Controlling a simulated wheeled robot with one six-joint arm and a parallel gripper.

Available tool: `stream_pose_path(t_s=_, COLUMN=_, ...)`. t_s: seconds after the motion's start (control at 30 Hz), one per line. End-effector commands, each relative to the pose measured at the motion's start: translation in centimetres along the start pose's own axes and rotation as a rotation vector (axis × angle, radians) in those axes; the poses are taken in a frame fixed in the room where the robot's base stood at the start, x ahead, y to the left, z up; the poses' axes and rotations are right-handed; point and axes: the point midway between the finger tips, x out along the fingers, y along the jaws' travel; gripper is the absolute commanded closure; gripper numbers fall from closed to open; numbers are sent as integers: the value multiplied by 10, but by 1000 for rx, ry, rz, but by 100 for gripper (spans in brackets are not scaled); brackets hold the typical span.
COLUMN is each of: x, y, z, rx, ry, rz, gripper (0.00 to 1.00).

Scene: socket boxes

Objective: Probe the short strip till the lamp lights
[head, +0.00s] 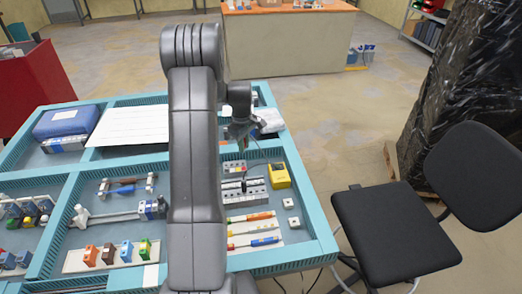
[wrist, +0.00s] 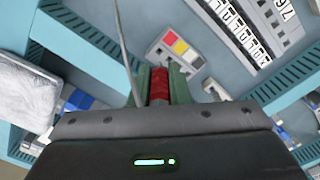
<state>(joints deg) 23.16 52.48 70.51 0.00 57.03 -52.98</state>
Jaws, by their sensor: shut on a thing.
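My gripper (wrist: 160,82) is shut on a red probe handle (wrist: 159,88) in the wrist view. In the head view my gripper (head: 243,142) hangs above the far right part of the blue bench, at the right of my arm. Pale socket strips (head: 243,190) lie below and nearer the camera. In the wrist view a strip with a row of dark-marked white faces (wrist: 236,30) is at upper right, apart from the probe. The probe tip is hidden. Which strip is the short one, and any lamp, I cannot tell.
A yellow box (head: 279,176) stands right of the strips. A block with red, yellow and grey squares (wrist: 178,46) lies ahead of the gripper. A thin grey cable (wrist: 122,42) runs beside it. Screwdrivers (head: 252,230) lie nearer. A black chair (head: 395,225) stands right.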

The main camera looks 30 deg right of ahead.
Motion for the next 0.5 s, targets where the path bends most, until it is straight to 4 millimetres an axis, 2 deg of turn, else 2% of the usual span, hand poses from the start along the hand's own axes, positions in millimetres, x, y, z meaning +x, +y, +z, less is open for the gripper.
stream_pose_path(t_s=0.13, x=2, y=0, z=-13, rx=-11, ry=0, rz=0, gripper=100)
stream_pose_path(t_s=0.33, x=12, y=0, z=-14, rx=-11, ry=-1, rz=-1, gripper=100)
stream_pose_path(t_s=0.5, x=30, y=0, z=-14, rx=-11, ry=-1, rz=-1, gripper=100)
